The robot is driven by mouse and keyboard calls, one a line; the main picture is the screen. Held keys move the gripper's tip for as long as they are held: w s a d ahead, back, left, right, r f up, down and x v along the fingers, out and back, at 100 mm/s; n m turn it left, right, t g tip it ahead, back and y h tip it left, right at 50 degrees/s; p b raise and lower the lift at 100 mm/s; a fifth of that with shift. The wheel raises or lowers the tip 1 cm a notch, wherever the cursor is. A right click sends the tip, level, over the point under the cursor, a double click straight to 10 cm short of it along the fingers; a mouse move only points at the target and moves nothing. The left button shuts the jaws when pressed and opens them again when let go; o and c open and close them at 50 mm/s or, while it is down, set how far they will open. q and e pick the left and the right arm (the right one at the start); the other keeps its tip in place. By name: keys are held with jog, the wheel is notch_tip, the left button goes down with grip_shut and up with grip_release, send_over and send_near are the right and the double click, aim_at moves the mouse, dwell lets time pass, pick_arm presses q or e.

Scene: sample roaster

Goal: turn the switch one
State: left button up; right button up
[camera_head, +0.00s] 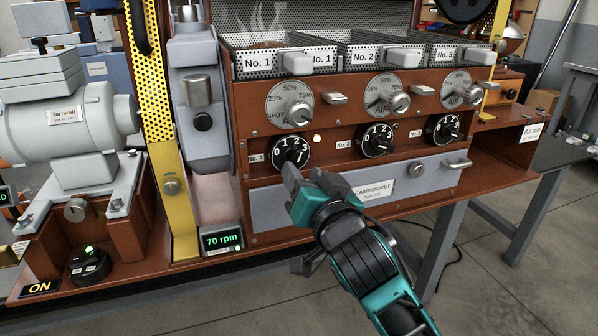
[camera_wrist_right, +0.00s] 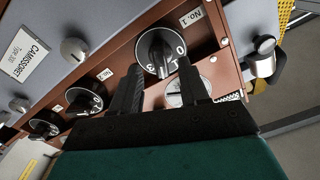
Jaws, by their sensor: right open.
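Switch one is a round black rotary knob with white numerals (camera_head: 290,152) on the brown front panel, beside a "No. 1" label. It also shows in the right wrist view (camera_wrist_right: 160,50), upside down. My right gripper (camera_head: 304,178) is just below and in front of this knob in the head view. In the right wrist view its two dark fingers (camera_wrist_right: 159,68) are apart, with the knob between and beyond the tips. Nothing is held. Whether the fingers touch the knob cannot be told. The knob's exact setting is hard to read. My left gripper is not in view.
Similar knobs No. 2 (camera_head: 377,139) and No. 3 (camera_head: 445,129) sit to the right. Grey air dials (camera_head: 290,105) are above, and a grey drawer (camera_head: 270,198) is below. A yellow post (camera_head: 165,190) and a "70 rpm" display (camera_head: 222,240) stand left.

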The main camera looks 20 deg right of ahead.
aim_at(296, 165)
jog(key=shift+w+a, duration=0.1)
jog(key=shift+w, duration=1.45)
jog(key=shift+c, duration=0.4)
grip_shut()
